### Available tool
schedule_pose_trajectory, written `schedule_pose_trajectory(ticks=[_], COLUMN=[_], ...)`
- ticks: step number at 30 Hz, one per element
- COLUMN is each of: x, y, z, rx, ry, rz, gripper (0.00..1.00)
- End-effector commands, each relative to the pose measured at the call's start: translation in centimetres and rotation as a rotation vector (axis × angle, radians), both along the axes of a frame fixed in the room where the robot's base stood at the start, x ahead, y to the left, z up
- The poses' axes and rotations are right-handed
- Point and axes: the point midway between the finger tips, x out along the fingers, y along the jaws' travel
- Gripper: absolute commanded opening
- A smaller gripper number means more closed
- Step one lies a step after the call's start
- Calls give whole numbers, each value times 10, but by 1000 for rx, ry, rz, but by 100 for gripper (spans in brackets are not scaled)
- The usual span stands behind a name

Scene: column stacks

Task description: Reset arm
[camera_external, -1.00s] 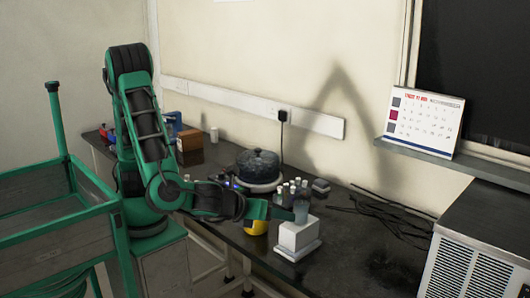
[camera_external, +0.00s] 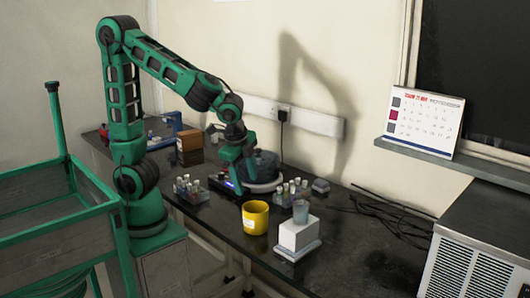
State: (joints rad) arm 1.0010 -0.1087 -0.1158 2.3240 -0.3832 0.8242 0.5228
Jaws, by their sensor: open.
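My arm is green and black and rises beside the bench's left part. It bends over at the top and reaches down to the right. My gripper (camera_external: 238,170) points down above the bench, in front of the dark round-topped device (camera_external: 266,168). Its fingers are small in this view and look apart, with nothing seen between them. I cannot tell whether the gripper touches the device behind it.
A yellow cup (camera_external: 255,217) and a white block-shaped device (camera_external: 298,236) with a small clear beaker (camera_external: 301,211) stand near the front edge. Vial racks stand left (camera_external: 190,188) and right (camera_external: 291,192) of the gripper. Black cables (camera_external: 385,213) lie on the right. Bare bench (camera_external: 350,250) shows at right front.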

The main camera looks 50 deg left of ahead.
Motion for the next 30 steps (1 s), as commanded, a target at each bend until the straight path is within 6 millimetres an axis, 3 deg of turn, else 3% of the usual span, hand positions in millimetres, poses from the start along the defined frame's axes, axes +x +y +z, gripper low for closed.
schedule_pose_trajectory(ticks=[6, 15, 22, 30], x=[-8, -40, -68, -81], y=[59, 122, 151, 160], z=[4, 5, 2, 1], rx=[-60, -119, -142, -148], ry=[77, 161, 203, 220], rz=[229, 532, 717, 787], gripper=[53, 53, 53, 53])
